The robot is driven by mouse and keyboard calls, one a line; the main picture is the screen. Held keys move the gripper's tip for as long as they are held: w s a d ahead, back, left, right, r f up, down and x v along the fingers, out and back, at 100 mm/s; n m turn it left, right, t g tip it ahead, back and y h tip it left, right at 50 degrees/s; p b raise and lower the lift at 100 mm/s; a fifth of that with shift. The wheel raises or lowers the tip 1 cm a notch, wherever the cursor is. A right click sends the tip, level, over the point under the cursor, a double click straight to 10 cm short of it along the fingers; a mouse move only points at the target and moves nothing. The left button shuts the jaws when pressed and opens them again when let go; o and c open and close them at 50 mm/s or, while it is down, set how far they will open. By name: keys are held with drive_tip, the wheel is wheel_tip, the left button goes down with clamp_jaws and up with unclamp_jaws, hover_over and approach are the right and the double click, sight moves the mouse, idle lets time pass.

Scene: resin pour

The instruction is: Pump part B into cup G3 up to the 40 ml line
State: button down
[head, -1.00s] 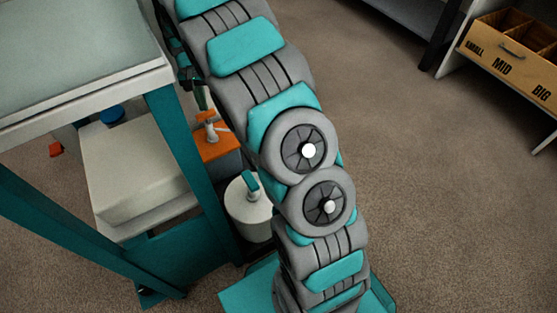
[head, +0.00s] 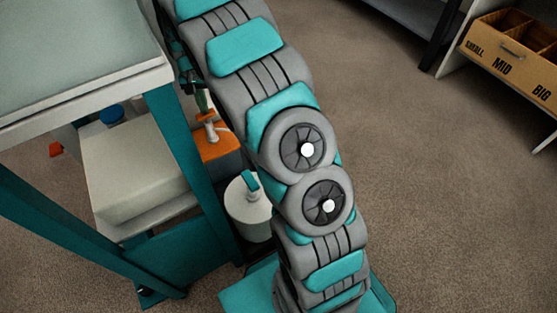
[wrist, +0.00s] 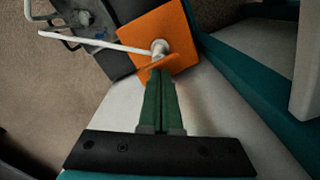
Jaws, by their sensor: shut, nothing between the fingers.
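An orange pump container (head: 222,150) stands beside the teal-legged table; its pump has a pale neck (head: 212,133) and an orange top (head: 206,116). In the wrist view the same container (wrist: 180,30) shows with a long white spout (wrist: 95,42) pointing left. My gripper (wrist: 160,75) has its green fingers together and empty, the tips at the orange pump top (wrist: 155,65); I cannot tell whether they touch it. In the head view the fingers are partly hidden behind my arm. I see no part B label, and cannot make out cup G3 or a 40 ml line.
A white round container (head: 246,215) with a teal pump top stands nearer my base. A dark container (wrist: 105,50) adjoins the orange one. A pale block (head: 130,165) sits on the table's lower shelf. A labelled wooden box (head: 510,55) is far right. Carpet between is clear.

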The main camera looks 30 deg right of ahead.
drive_tip(key=shift+f, duration=0.1)
drive_tip(key=shift+f, duration=1.25)
drive_tip(key=shift+r, duration=1.55)
drive_tip(key=shift+f, duration=0.85)
drive_tip(key=shift+r, duration=0.85)
drive_tip(key=shift+r+p, duration=0.1)
drive_tip(key=shift+p, duration=0.2)
